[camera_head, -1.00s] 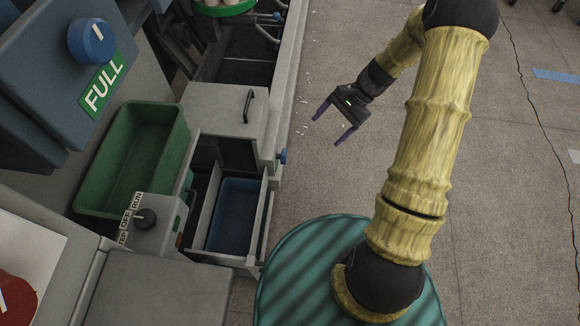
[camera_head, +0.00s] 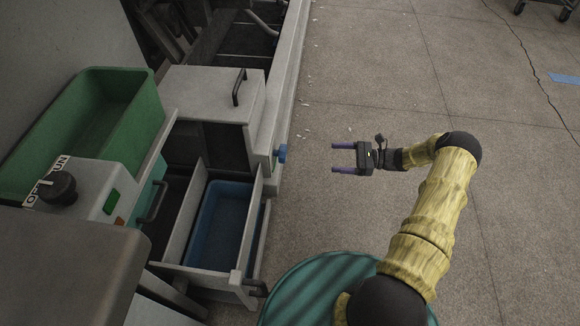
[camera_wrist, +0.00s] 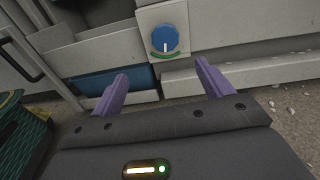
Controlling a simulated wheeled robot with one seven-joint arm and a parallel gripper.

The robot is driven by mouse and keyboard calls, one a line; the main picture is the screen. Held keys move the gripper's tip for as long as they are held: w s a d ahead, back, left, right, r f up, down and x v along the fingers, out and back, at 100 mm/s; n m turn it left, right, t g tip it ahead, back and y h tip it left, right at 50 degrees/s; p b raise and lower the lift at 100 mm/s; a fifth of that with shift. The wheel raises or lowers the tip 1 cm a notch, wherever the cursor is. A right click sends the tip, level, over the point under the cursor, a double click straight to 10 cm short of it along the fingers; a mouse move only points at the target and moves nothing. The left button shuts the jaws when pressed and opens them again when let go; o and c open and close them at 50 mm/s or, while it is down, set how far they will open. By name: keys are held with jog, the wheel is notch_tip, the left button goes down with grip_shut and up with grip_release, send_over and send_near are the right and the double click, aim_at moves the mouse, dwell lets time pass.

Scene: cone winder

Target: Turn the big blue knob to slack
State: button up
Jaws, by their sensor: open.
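A round blue knob (camera_wrist: 165,38) sits on a pale grey panel in the wrist view. Its white pointer line points downward, and a green arc lies below it. In the head view the knob (camera_head: 282,153) sticks out from the right side of the grey machine. My gripper (camera_head: 333,158) is open and empty, with purple fingers pointing left towards the knob. A clear gap remains between the fingertips and the knob. In the wrist view my gripper (camera_wrist: 162,72) has its fingers below the knob, one to each side. No slack label can be read.
A drawer with a blue bin (camera_head: 225,222) stands open below the knob. A green tub (camera_head: 130,130) and a black switch (camera_head: 57,188) are at left. A black handle (camera_head: 239,88) is on the grey cover. Floor around my gripper is clear.

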jog(key=shift+w+d+f+m+t, duration=0.15)
jog(key=shift+d+f, duration=0.1)
jog(key=shift+f, duration=0.25)
jog(key=shift+d+f+m+t, duration=0.15)
jog(key=shift+d+f, duration=0.05)
jog(key=shift+f, duration=0.25)
jog(key=shift+a, duration=0.1)
jog(key=b, duration=0.7)
send_near(282, 153)
jog(key=w+a+f, duration=0.3)
jog(key=a+f, duration=0.1)
jog(key=a, duration=0.2)
jog(key=shift+a+r, duration=0.35)
jog(key=shift+a, duration=0.2)
jog(key=shift+c, duration=0.2)
jog(key=c, duration=1)
